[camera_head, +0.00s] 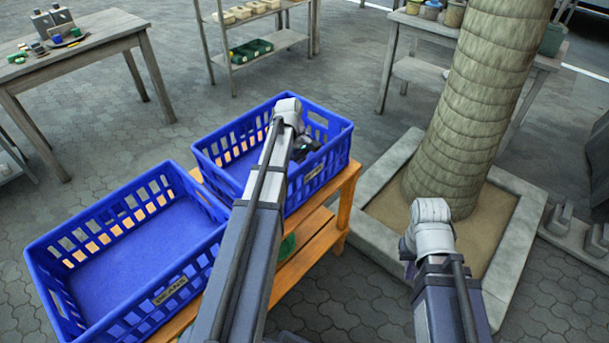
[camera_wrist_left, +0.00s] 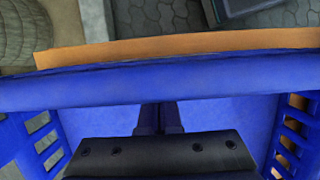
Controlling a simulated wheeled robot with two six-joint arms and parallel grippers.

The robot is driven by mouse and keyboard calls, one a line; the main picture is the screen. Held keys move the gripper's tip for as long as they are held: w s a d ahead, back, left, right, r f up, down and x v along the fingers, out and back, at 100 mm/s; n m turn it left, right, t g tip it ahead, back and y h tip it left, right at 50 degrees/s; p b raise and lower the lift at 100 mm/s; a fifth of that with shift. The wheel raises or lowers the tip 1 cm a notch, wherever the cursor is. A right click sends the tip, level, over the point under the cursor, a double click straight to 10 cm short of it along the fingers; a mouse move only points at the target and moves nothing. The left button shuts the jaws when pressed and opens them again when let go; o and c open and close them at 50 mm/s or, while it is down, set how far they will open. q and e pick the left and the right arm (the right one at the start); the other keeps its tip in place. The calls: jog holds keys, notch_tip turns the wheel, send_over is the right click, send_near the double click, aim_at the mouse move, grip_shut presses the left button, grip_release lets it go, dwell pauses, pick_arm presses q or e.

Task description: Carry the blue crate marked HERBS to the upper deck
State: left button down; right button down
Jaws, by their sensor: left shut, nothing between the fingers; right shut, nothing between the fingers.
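Two blue slatted crates stand side by side in the head view. The left crate (camera_head: 170,215) bears a label (camera_head: 170,290) that seems to read BEANS, and it looks empty. The right crate (camera_head: 335,160) has a label (camera_head: 315,172) too small to read. Both are on the top of a wooden stand (camera_head: 345,190). My left gripper (camera_head: 303,149) is shut and empty, over the right crate's opening near its labelled wall. In the left wrist view its fingers (camera_wrist_left: 160,118) are by the blue rim (camera_wrist_left: 160,90). My right gripper (camera_head: 408,252) is shut and empty, right of the stand, mostly hidden by its wrist.
A lower wooden shelf (camera_head: 300,260) holds something green (camera_head: 287,246). A tree trunk (camera_head: 465,120) in a stone planter (camera_head: 520,240) is close on the right. Tables (camera_head: 80,45) and a rack (camera_head: 270,45) stand behind. Paving (camera_head: 185,110) between them is clear.

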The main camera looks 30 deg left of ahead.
pick_arm(q)
jog(key=s+d, duration=0.3)
jog(key=d, duration=0.9)
jog(key=shift+s+d, duration=0.2)
jog(key=shift+s, duration=0.1)
